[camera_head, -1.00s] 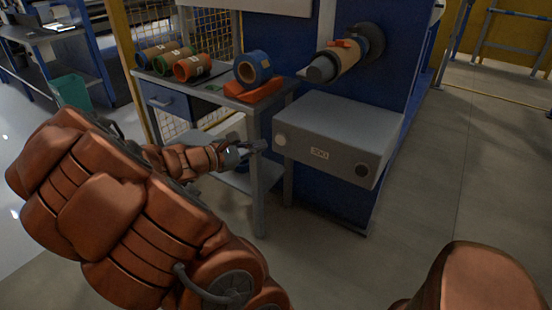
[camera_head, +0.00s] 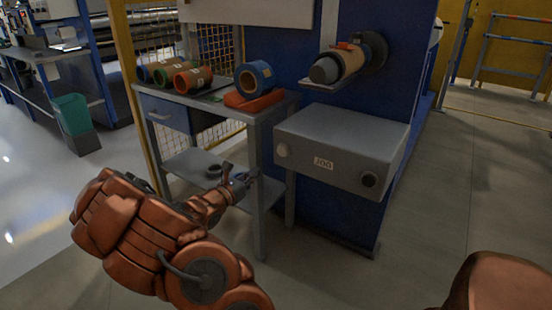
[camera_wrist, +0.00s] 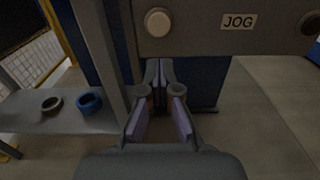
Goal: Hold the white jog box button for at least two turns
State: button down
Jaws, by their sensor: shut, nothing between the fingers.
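The grey jog box (camera_head: 345,136) is fixed to the blue machine and carries a JOG label. Its round white button (camera_head: 283,150) is on the left of the front face, and a dark button (camera_head: 369,179) is on the right. In the wrist view the white button (camera_wrist: 158,22) shows above my fingers, unobstructed. My gripper (camera_head: 252,175) is shut and empty, below and left of the white button and apart from it. In the wrist view my gripper (camera_wrist: 160,68) has its fingertips close together below the box's front face.
A grey table (camera_head: 268,108) stands left of the box, holding several rolls and a blue roll (camera_head: 253,77) on an orange stand. Its leg is close to my gripper. A roller (camera_head: 340,65) sticks out above the box. The floor to the right is clear.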

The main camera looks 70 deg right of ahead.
aim_at(282, 152)
jog(key=shift+d, duration=0.1)
jog(key=b+x, duration=0.2)
jog(key=x, duration=1.1)
jog(key=shift+s+d+b, duration=0.1)
jog(key=shift+d+b, duration=0.25)
jog(key=shift+d, duration=0.05)
